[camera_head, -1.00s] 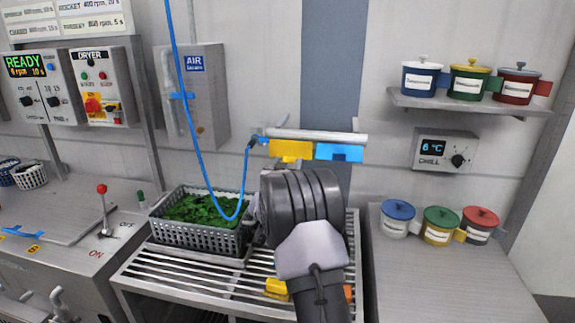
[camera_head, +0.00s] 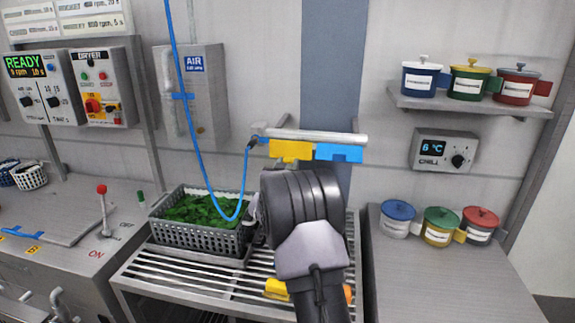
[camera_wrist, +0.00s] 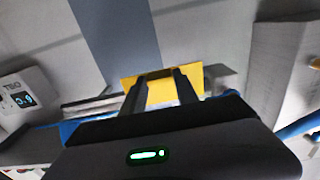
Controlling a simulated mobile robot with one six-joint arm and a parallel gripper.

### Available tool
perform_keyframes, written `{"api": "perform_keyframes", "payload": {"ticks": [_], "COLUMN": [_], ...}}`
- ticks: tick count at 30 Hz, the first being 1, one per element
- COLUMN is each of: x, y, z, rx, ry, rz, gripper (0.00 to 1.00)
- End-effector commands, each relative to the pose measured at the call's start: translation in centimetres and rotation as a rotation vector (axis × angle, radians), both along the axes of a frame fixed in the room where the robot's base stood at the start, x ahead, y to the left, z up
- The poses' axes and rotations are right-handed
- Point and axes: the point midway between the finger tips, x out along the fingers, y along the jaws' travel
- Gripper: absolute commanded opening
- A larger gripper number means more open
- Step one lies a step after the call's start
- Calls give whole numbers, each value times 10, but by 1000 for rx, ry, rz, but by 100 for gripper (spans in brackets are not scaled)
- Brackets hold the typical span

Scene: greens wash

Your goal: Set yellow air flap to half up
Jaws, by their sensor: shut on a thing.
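The yellow air flap (camera_head: 290,151) hangs from the left part of a horizontal metal bar on the back wall, left of the blue flap (camera_head: 338,153). In the wrist view the yellow flap (camera_wrist: 160,88) fills the space ahead, with the two dark fingers of my gripper (camera_wrist: 160,84) closed on it. In the head view my own wrist hides the fingers and the flap's lower edge. The exact tilt of the flap is hard to tell.
A grey basket of greens (camera_head: 200,222) stands on the slatted rack below left. A blue hose (camera_head: 205,165) loops down to the bar's left end. Lidded pots (camera_head: 442,222) stand right, under the chiller box (camera_head: 444,151).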

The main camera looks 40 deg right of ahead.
Motion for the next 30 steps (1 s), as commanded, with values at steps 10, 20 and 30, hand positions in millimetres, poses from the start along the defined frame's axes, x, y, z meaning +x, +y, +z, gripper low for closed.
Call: {"api": "perform_keyframes", "payload": {"ticks": [10,20,30], "x": [0,0,-4], "y": [0,0,5], "z": [-1,0,16], "rx": [1,2,83], "ry": [1,1,70], "rz": [0,0,0], "gripper": [0,0,0]}}
